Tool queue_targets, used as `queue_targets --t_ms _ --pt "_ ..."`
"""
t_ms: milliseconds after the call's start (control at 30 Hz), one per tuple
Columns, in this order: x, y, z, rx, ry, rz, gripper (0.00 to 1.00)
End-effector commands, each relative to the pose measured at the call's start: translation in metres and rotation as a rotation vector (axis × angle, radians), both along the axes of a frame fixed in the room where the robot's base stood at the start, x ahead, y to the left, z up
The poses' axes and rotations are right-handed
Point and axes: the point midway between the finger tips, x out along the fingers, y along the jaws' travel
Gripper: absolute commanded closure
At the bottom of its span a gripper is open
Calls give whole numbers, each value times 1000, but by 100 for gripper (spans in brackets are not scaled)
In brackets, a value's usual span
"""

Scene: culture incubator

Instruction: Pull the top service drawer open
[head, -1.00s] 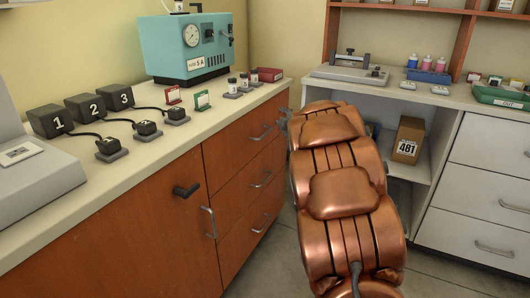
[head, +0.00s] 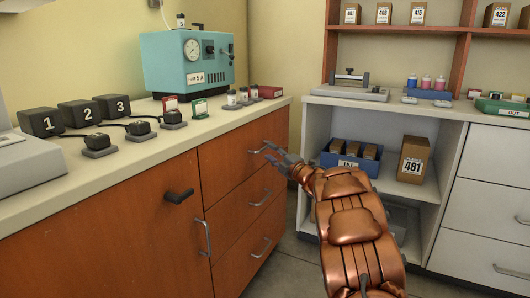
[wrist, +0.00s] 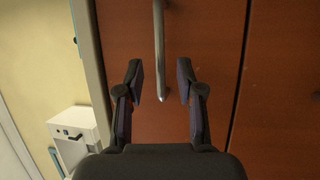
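The top service drawer (head: 228,160) is the uppermost of the brown drawers under the counter's right part, and its front looks flush with the cabinet. Its grey bar handle (head: 257,151) is near my gripper (head: 273,154). In the wrist view the drawer front (wrist: 205,40) fills the middle, and the handle (wrist: 159,45) runs from the top edge down to between my fingertips. My gripper (wrist: 160,82) is open there, one finger on each side of the handle's lower end, with gaps on both sides. Whether the fingers reach past the bar in depth I cannot tell.
Two more drawers with handles (head: 261,197) are below. A brown door with a handle (head: 204,237) and a dark knob (head: 179,195) is to the left. A white shelf unit with a blue bin (head: 349,163) and a box (head: 413,158) stands right, beyond my arm. Floor shows between.

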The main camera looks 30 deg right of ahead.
Motion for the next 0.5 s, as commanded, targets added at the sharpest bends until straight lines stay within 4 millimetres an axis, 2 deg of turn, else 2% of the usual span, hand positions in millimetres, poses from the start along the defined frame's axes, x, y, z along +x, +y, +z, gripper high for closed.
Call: queue_targets --t_ms 200,500 --pt "24 3 1 1 0 0 63" --pt "41 6 7 1 0 -1 63"
